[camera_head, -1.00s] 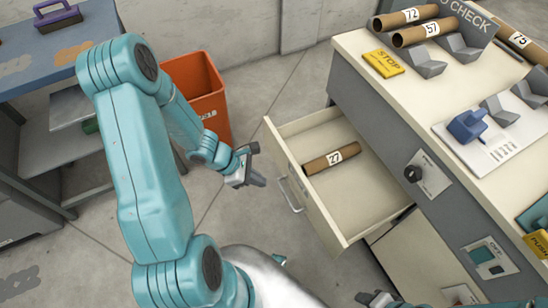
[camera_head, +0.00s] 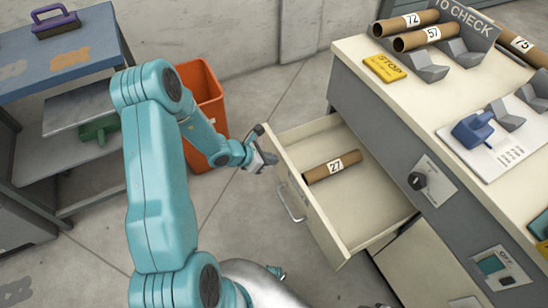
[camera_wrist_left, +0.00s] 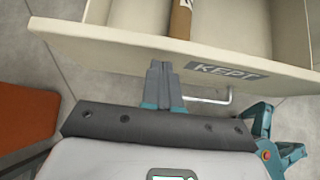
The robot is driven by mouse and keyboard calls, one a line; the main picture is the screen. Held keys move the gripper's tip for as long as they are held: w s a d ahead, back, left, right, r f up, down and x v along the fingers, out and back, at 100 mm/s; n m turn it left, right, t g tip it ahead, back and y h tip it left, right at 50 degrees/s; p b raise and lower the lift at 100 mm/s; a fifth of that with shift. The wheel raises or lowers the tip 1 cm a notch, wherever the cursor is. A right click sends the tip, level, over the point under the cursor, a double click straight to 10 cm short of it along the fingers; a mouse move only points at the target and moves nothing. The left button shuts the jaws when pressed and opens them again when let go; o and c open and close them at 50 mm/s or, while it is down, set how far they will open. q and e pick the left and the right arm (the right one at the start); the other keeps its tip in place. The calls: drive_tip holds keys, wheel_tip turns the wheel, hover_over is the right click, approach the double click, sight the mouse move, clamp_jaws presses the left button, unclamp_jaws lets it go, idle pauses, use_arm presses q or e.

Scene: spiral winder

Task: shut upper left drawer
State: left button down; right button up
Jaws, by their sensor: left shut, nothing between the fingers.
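The upper left drawer (camera_head: 345,205) is pulled out of the grey and cream cabinet. A brown tube marked 27 (camera_head: 332,167) lies inside it. The drawer front carries a wire handle (camera_head: 290,206); in the left wrist view the front (camera_wrist_left: 120,50) shows a KEPT label (camera_wrist_left: 225,72) and the handle (camera_wrist_left: 210,99). My left gripper (camera_head: 270,160) is shut and empty, at the outer side of the drawer front near its far-left corner. In the left wrist view its fingertips (camera_wrist_left: 158,66) reach the front, left of the label; contact is hard to tell. My right gripper is not visible.
The cabinet top (camera_head: 375,90) holds brown tubes (camera_head: 430,37), grey cradles and a yellow STOP block (camera_head: 385,67). A dark knob (camera_head: 417,181) sits on the cabinet face. An orange bin (camera_head: 204,105) stands behind my left arm. A blue-topped bench (camera_head: 50,60) stands at left.

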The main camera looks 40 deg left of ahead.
use_arm(q)
drive_tip(key=shift+w+d, duration=0.25)
drive_tip(key=shift+w, duration=0.35)
